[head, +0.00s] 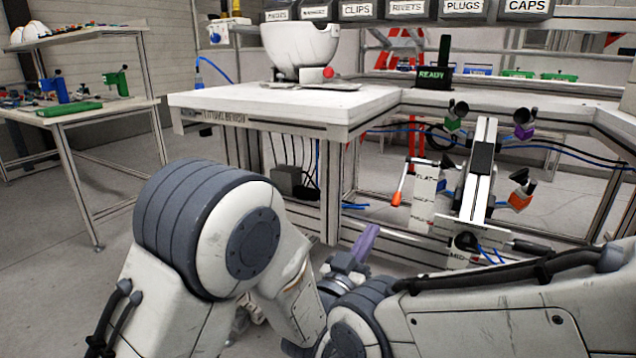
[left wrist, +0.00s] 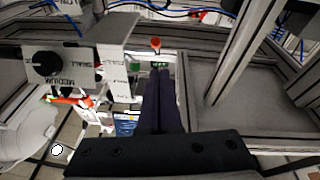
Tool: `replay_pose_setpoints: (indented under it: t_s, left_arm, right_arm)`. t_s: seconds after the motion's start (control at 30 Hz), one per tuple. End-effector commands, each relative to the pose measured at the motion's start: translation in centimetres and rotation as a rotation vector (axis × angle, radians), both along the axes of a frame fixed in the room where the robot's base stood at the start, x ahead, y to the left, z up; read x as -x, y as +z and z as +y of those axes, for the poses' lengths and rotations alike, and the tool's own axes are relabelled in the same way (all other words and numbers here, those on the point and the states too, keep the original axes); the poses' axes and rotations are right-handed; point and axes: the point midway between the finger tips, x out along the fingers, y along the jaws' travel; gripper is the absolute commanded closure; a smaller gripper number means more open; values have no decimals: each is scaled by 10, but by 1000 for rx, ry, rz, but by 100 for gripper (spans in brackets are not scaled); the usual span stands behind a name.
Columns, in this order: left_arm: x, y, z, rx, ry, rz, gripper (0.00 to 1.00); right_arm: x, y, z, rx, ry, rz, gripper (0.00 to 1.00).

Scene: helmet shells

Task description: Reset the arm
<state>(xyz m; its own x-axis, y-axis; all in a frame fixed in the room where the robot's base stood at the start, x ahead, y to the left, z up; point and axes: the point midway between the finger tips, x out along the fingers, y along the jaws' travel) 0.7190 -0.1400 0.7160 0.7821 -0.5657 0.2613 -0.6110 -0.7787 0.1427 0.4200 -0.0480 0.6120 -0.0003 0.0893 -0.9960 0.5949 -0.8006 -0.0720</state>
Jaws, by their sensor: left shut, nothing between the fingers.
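My left arm comes in from the left of the head view and bends down near the bottom middle. My left gripper (head: 368,240) shows as a purple finger pointing up, in front of the workbench and clear of it. In the left wrist view its dark purple fingers (left wrist: 160,92) are together, with nothing between them. My right arm crosses the bottom right of the head view; its gripper is not visible.
A white helmet shell (head: 299,46) sits on the workbench (head: 225,100). A tool stand (head: 478,185) with labelled plates and coloured clamps stands at the right. A side table (head: 85,113) with green parts is at the left. Floor is free between them.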

Motion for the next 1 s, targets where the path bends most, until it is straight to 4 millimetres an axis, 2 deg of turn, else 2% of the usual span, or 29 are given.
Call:
replay_pose_setpoints:
  t_s: [0.03,0.17,0.37,0.57,0.7,1.0]
  left_arm:
    - [1,3,-1,-46,1,58,100]
    - [10,-14,3,-201,1,245,100]
    - [50,-43,27,-437,-13,537,100]
    - [119,-67,70,-672,-48,828,100]
    - [177,-76,107,-826,-83,1020,100]
    - [285,-72,178,-1082,-162,1335,100]
  right_arm:
    - [0,4,0,0,0,0,50]
    - [0,8,0,0,0,0,50]
    - [0,15,0,0,0,0,50]
    - [0,22,0,0,0,0,50]
    - [0,26,0,0,0,0,50]
    - [0,33,0,0,0,0,50]
